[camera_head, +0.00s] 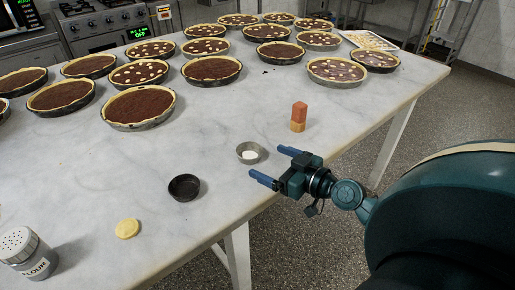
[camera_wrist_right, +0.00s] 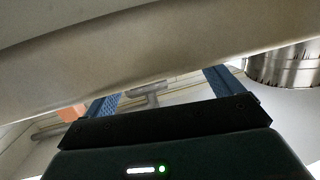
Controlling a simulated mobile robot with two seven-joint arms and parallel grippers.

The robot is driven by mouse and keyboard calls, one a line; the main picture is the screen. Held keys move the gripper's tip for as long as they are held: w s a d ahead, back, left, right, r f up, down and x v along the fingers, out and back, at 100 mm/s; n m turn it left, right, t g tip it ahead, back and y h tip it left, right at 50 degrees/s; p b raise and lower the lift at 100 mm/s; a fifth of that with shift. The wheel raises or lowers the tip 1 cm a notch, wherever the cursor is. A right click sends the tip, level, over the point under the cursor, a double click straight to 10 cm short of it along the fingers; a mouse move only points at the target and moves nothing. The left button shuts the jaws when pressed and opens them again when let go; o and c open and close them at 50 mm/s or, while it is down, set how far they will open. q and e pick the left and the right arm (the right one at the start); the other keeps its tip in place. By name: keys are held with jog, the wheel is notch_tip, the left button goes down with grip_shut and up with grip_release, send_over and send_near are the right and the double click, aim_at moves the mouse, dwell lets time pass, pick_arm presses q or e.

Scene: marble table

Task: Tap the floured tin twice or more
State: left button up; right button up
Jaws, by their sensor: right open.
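The floured tin (camera_head: 243,155), a small grey round tin with white flour inside, sits upright on the marble table in the head view. My right gripper (camera_head: 266,162) is open beside it, its two blue fingers reaching in from the right; I cannot tell whether they touch it. In the right wrist view the fingers of my right gripper (camera_wrist_right: 163,92) are spread with nothing held between them. A ribbed metal wall (camera_wrist_right: 285,66) shows at the upper right there; I cannot tell which tin it is. My left gripper is out of view.
A black tin (camera_head: 184,188), a yellow dough disc (camera_head: 127,228) and a flour shaker (camera_head: 30,255) stand on the marble table (camera_head: 100,180). An orange block stack (camera_head: 299,114) stands behind the gripper. Several tarts (camera_head: 140,106) fill the back. The table's front edge runs below the gripper.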

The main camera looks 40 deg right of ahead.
aim_at(260, 157)
jog(key=shift+p+x, duration=0.6)
jog(key=shift+x, duration=2.2)
jog(key=c, duration=1.1)
jog(key=shift+o, duration=0.2)
jog(key=shift+r, duration=1.25)
